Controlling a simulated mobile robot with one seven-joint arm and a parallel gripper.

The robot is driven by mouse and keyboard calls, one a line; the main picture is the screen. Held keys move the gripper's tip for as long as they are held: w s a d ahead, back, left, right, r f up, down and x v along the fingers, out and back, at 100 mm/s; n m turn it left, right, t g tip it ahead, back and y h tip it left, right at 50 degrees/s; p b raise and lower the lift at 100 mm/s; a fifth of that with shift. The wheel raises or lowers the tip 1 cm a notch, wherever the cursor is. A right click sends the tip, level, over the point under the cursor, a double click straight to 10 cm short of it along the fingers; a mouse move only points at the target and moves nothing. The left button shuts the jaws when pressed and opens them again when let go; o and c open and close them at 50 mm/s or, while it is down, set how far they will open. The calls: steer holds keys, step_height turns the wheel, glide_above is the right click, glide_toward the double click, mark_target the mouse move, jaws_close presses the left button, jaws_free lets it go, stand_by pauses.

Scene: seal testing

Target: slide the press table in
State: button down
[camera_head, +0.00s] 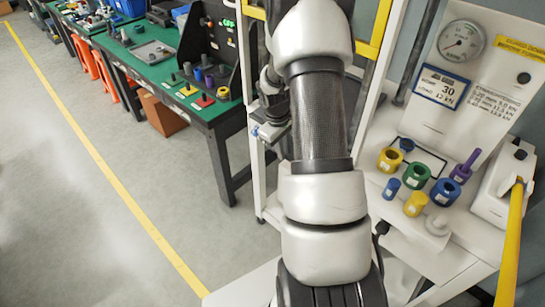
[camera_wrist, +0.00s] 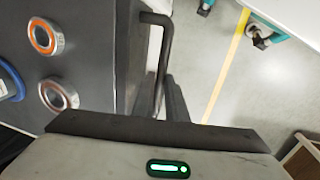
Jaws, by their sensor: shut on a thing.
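In the wrist view, a dark grey block with a flat face (camera_wrist: 95,85), which looks like the press table, fills the left side. A dark bent handle (camera_wrist: 160,50) stands out from its right edge. My gripper (camera_wrist: 168,98) is at the lower part of this handle and is shut on it; the palm hides part of the grip. An orange-ringed round piece (camera_wrist: 46,37) and a metal-ringed one (camera_wrist: 59,95) sit on the grey face. In the head view my arm covers the gripper and most of the press.
In the head view, a white panel with a gauge (camera_head: 461,41) and several coloured rings and plugs, including a green ring (camera_head: 416,176), is at the right. A green workbench (camera_head: 150,65) stands at the left. The floor with a yellow line (camera_head: 110,180) is clear.

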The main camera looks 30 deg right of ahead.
steer(key=shift+w+d+r, duration=0.1)
steer(key=shift+w+d, duration=0.2)
steer(key=shift+d, duration=0.65)
steer(key=shift+w+d, duration=0.25)
steer(key=shift+d, duration=0.7)
steer(key=c, duration=1.8)
jaws_free()
steer(key=shift+d, duration=0.15)
steer(key=shift+o, duration=0.2)
steer(key=a+r, duration=0.3)
steer(key=r, duration=1.4)
steer(key=shift+s+a, duration=0.2)
steer(key=shift+s, duration=0.25)
